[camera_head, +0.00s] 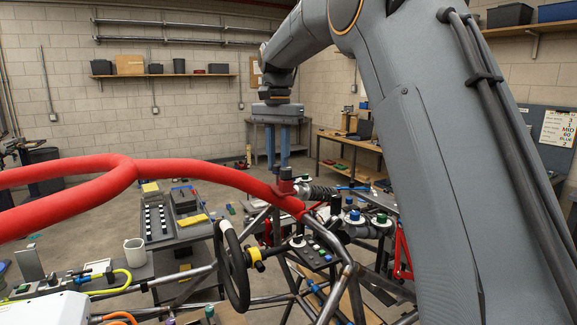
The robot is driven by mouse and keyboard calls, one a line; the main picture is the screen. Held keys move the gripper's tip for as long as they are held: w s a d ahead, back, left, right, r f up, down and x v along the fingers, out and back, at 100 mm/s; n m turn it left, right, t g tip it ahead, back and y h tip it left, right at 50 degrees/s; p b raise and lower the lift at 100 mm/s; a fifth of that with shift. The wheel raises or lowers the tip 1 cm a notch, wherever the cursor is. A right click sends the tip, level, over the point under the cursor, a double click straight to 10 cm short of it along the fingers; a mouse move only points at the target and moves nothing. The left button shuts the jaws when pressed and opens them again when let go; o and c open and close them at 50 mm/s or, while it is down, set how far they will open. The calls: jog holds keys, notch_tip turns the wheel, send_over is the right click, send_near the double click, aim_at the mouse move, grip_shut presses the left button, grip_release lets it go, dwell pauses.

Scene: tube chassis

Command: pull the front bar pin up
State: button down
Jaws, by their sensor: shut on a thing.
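The front bar pin (287,175) shows as a small red-capped upright piece at the end of the thick red padded bar (205,169), where the bar meets the tube chassis (345,262). My gripper (282,168) points straight down from above with its blue fingers. It is shut on the top of the pin. The lower part of the pin is hidden in the joint, so I cannot tell how far it stands out.
A black steering wheel (232,267) and a button panel (317,254) sit just below. A coil spring shock (327,193) is close to the right. A grey tool cart (180,245) stands at left behind the bar. A wooden workbench (350,148) stands farther back.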

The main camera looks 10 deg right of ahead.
aim_at(278, 164)
jog(key=shift+r, duration=0.25)
jog(key=c, duration=1.8)
grip_release()
notch_tip(278, 164, up, 6)
jog(key=shift+r+b, duration=0.1)
jog(key=shift+b, duration=1.05)
jog(key=shift+r, duration=0.75)
